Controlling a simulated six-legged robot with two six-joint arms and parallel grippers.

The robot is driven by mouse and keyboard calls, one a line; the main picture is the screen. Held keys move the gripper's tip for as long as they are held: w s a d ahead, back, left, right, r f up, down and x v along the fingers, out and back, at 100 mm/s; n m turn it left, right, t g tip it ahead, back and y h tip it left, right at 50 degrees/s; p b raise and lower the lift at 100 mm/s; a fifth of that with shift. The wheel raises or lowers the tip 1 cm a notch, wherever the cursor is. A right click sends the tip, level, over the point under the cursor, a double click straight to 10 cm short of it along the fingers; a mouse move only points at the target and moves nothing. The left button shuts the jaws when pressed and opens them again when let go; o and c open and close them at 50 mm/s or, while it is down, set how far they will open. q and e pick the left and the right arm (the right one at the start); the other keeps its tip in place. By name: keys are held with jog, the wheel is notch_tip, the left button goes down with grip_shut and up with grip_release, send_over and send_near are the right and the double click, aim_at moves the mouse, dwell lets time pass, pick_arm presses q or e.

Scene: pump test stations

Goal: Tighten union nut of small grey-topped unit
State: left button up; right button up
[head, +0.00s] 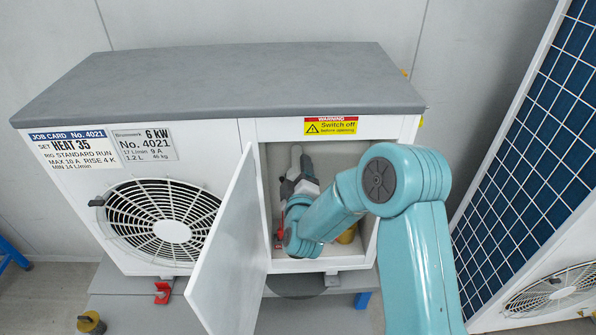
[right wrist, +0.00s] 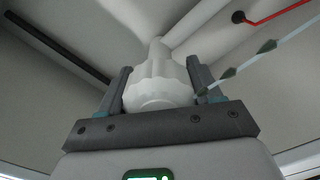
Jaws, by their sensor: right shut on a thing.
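The grey-topped unit (head: 215,85) stands in front of me in the head view, its service door (head: 232,262) swung open toward me. My right arm reaches into the open compartment, and my right gripper (head: 300,182) is inside it. In the right wrist view a pale ribbed nut (right wrist: 158,88) sits between the fingers of my right gripper (right wrist: 160,68), which is shut on it. A pale pipe (right wrist: 158,48) runs on behind the nut. In the head view my arm hides much of the compartment. My left gripper is not in view.
The open door stands close left of my right arm. The compartment walls (head: 378,152) surround the gripper. In the wrist view a dark bar (right wrist: 55,45) and a red rod (right wrist: 280,12) lie nearby. A blue gridded panel (head: 530,160) stands at the right. A yellow-and-dark object (head: 91,323) is at the lower left.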

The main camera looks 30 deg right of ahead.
jog(key=shift+c, duration=0.9)
jog(key=shift+f+m+b, duration=0.15)
jog(key=shift+m+b, duration=0.15)
jog(key=shift+b, duration=0.35)
jog(key=m+b, duration=1.3)
jog(key=b, duration=0.4)
jog(key=shift+m, duration=0.3)
jog(key=shift+r+m+b, duration=0.2)
jog(key=shift+m+b, duration=0.8)
jog(key=shift+d+r+m+b, duration=0.1)
jog(key=shift+r+m+b, duration=0.05)
jog(key=shift+m+b, duration=0.4)
jog(key=shift+r+m, duration=0.1)
jog(key=shift+m, duration=0.15)
jog(key=o, duration=0.9)
jog(key=shift+o, duration=0.7)
